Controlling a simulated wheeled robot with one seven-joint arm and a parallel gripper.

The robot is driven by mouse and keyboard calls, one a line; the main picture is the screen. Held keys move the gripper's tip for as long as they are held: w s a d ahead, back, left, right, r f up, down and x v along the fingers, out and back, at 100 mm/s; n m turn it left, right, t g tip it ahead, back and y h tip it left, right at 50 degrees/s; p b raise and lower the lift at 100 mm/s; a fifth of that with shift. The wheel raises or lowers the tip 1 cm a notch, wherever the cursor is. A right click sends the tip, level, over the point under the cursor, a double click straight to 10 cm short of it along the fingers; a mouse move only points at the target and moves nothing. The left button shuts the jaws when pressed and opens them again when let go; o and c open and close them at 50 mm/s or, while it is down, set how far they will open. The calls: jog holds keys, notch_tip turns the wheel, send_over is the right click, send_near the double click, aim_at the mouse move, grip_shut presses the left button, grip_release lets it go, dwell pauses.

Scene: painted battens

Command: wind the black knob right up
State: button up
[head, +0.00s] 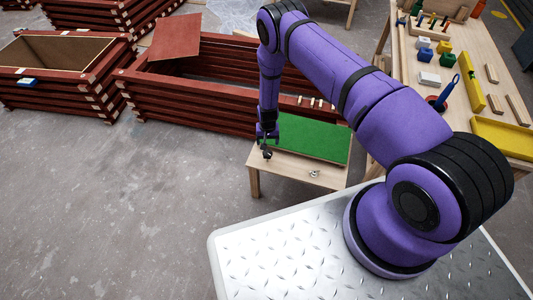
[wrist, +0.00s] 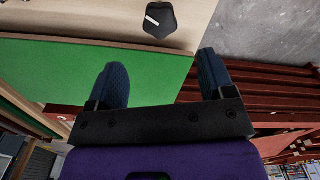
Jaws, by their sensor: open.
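The black knob (wrist: 162,18) shows in the wrist view at the top, a dark angular cap with a white mark on it, on the pale wood beside the green panel (wrist: 120,75). My gripper (wrist: 160,58) is open, its two blue-dark fingers apart and nothing between them. The knob lies ahead of the fingertips, about midway between them in the picture, and apart from them. In the head view my gripper (head: 267,146) is over the left end of the small wooden table (head: 290,172), by the green panel (head: 315,137); the knob there is small and partly hard to make out.
A small metallic piece (head: 314,174) lies on the table's front edge. Dark red slatted crates (head: 190,105) stand close behind. A workbench (head: 460,50) with coloured blocks and yellow trays is at the right. The grey floor (head: 110,200) at left is clear.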

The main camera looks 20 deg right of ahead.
aim_at(267, 153)
notch_tip(267, 153, down, 10)
jog(key=shift+r, duration=0.1)
dwell(0.4)
jog(key=shift+c, duration=0.2)
jog(key=c, duration=0.9)
